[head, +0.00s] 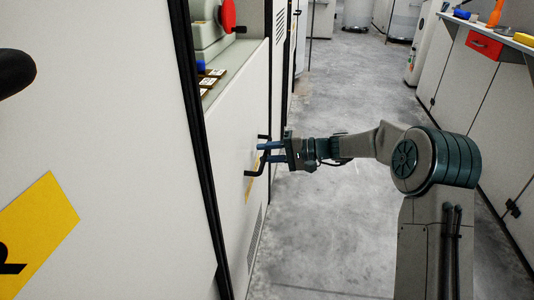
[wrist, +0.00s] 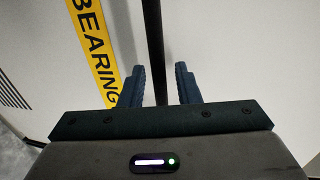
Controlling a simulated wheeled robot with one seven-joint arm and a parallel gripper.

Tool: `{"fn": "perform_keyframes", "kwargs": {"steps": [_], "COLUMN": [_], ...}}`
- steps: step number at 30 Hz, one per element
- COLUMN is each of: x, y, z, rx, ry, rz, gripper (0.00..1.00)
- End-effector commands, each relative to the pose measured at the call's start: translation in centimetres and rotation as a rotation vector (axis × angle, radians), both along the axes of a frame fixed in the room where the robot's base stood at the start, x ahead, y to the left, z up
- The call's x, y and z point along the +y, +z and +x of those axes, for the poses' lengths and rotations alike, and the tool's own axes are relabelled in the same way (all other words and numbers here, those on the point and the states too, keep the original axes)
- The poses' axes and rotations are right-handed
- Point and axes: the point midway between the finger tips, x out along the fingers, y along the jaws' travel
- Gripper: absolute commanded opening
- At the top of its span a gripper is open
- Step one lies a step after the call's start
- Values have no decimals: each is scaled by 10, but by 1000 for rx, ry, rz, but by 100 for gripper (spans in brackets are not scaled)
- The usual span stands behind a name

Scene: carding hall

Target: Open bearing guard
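The bearing guard (head: 231,150) is a pale panel on the machine at the left, upright and apparently closed. A yellow label (wrist: 93,40) reading "BEARING" is on it in the wrist view, and part of a yellow label shows beside the handle in the head view. A black bar handle (head: 260,168) stands out from the panel; in the wrist view it is the dark vertical bar (wrist: 153,40). My gripper (head: 263,152) is at the handle. Its blue fingers (wrist: 160,78) are open, one on each side of the bar, with gaps visible. Contact cannot be told.
A nearer pale panel with a large yellow label (head: 38,235) fills the left, with a dark rounded object (head: 14,72) above. A red knob (head: 228,15) is on the machine. A bench with a red box (head: 484,44) lines the right. The grey floor (head: 345,225) between is clear.

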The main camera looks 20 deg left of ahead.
Motion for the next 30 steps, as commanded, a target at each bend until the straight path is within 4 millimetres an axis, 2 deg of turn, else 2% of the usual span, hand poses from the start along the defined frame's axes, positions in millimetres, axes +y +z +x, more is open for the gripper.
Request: {"fn": "perform_keyframes", "kwargs": {"steps": [12,16,22,30], "x": [-87,-109,-127,-129], "y": [19,24,26,26], "z": [12,14,16,16], "rx": [1,1,0,0], "ry": [-5,-5,-3,-2], "rz": [-1,-1,-1,-1], "gripper": [30,30,30,30]}}
